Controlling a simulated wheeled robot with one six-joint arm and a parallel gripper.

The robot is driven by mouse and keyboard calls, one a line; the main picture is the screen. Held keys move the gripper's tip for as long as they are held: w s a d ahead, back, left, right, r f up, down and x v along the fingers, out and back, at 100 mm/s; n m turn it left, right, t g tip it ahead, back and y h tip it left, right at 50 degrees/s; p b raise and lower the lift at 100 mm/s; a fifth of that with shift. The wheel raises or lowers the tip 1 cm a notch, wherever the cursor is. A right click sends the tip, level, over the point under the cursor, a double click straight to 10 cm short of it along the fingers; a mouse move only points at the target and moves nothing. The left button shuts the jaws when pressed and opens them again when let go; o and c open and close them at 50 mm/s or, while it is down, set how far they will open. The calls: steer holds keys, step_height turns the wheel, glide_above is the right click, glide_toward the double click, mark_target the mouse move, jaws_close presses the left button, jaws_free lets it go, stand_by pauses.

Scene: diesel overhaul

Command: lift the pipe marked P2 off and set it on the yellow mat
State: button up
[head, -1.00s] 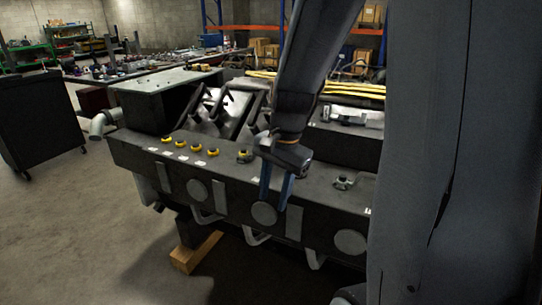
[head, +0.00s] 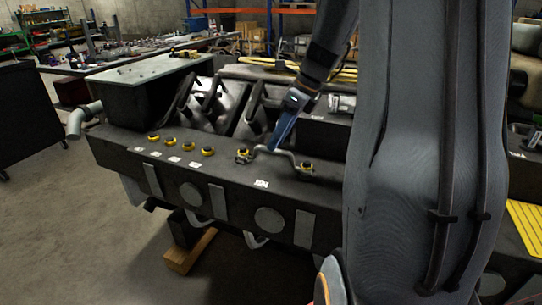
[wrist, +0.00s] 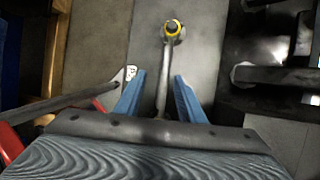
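A thin grey bent pipe (head: 270,149) spans two yellow-ringed fittings on top of the dark engine block (head: 225,172). A white label (head: 261,184) lies in front of it; its lettering is too small to read. My gripper (head: 273,148) points down at the pipe's middle from behind. In the wrist view the blue fingers (wrist: 158,88) are apart, with the pipe (wrist: 165,70) running between them and a gap on each side. The pipe's far end has a yellow-ringed fitting (wrist: 172,29). A yellow ribbed surface, seemingly the mat (head: 526,228), is partly visible at the right edge.
Several yellow-capped fittings (head: 170,142) line the block left of the pipe. Dark angled parts (head: 205,95) rise behind them. A wooden block (head: 190,252) sits under the engine. My arm hides much of the right side.

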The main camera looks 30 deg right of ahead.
mark_target(258, 148)
steer(key=shift+d+p+x, duration=0.15)
steer(key=shift+p+x, duration=0.2)
steer(key=shift+x, duration=0.9)
steer(key=shift+d+p+x, duration=0.15)
steer(key=shift+p+x, duration=0.2)
steer(key=shift+x, duration=0.95)
steer(key=shift+w+f, duration=0.1)
steer(key=shift+w, duration=0.1)
jaws_close()
